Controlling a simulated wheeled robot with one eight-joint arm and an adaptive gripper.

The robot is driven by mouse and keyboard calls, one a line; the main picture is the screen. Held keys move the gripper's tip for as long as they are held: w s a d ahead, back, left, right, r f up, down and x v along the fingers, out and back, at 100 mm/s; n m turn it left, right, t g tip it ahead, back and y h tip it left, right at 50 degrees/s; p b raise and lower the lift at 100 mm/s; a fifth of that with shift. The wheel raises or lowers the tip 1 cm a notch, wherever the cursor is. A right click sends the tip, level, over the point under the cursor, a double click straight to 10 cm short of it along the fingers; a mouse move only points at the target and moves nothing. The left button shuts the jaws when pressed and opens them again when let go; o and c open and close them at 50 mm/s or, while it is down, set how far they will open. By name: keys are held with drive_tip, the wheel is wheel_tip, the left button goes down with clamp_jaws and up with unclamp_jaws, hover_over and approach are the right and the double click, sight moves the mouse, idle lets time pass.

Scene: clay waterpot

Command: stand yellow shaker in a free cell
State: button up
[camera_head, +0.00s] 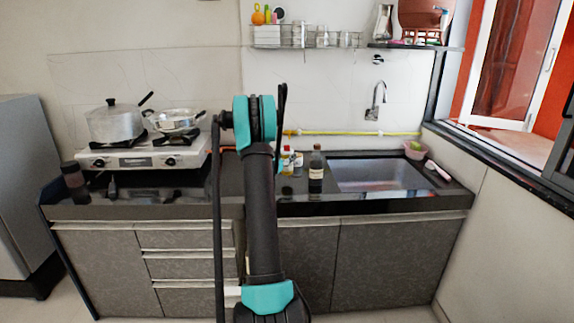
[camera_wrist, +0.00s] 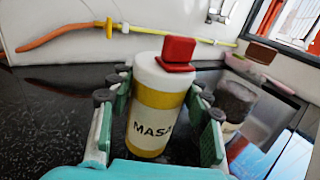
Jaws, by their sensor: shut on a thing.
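The yellow shaker (camera_wrist: 157,105) is white with a broad yellow band, dark lettering and a red cap. In the wrist view my gripper (camera_wrist: 160,112) has its green-padded fingers on both sides of it, closed on its body. In the head view, a small container with yellow and red (camera_head: 287,160) shows just right of my arm and seems to be the same shaker. My gripper's fingers are hidden behind my arm there. I cannot make out a divided holder with cells in either view.
The stove (camera_head: 140,155) carries pots at left. A yellow hose (camera_head: 350,133) runs along the wall.

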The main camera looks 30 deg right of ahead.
drive_tip(key=shift+f, duration=2.1)
drive_tip(key=shift+f, duration=0.1)
drive_tip(key=o, duration=1.2)
drive_tip(key=shift+a+f, duration=0.1)
